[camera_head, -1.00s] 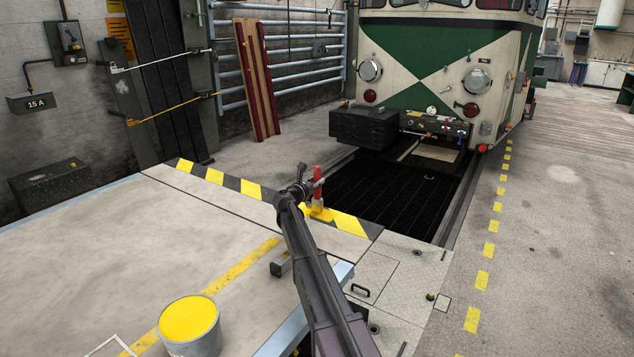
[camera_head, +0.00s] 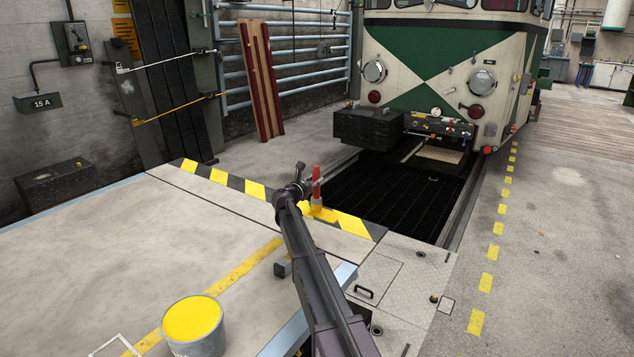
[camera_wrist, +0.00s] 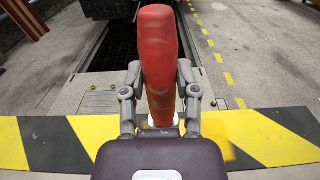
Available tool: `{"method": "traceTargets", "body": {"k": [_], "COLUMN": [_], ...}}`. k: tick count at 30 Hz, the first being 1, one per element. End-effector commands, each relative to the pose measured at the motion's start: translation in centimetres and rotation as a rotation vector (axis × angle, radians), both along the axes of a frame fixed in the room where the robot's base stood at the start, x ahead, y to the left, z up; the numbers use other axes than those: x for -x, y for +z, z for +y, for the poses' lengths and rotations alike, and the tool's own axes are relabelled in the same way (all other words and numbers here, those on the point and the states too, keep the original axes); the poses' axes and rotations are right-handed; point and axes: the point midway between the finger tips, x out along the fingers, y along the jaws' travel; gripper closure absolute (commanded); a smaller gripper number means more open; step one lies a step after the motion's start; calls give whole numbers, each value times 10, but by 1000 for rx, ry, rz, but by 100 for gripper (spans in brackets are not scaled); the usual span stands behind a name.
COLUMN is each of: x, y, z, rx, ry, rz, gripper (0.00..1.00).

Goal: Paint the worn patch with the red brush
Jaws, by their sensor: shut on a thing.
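My gripper (camera_wrist: 162,95) is shut on the red brush (camera_wrist: 158,60), which stands roughly upright with its handle up. The red brush also shows in the head view (camera_head: 316,187), over the yellow-and-black striped strip (camera_head: 255,191) along the platform edge. The strip crosses the wrist view below the brush. Yellow shows on the strip close under the brush in the head view. The bristles are mostly hidden, so I cannot tell whether they touch. The edges of the worn patch are not clear. A bucket of yellow paint (camera_head: 193,320) stands open on the platform at the lower left.
A dark grated pit (camera_head: 390,200) lies beyond the strip, with a green-and-cream tram (camera_head: 440,65) behind it. Red-edged boards (camera_head: 262,85) lean at the rails. A small dark block (camera_head: 282,269) lies beside my arm. The floor at the right is clear.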

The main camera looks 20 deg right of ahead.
Motion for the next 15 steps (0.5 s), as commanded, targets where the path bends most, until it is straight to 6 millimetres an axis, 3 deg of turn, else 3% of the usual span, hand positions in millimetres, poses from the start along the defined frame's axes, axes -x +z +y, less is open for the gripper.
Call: {"method": "traceTargets", "body": {"k": [15], "x": [-5], "y": [-2], "z": [5], "rx": [-5], "ry": [3], "rz": [-1], "gripper": [100]}}
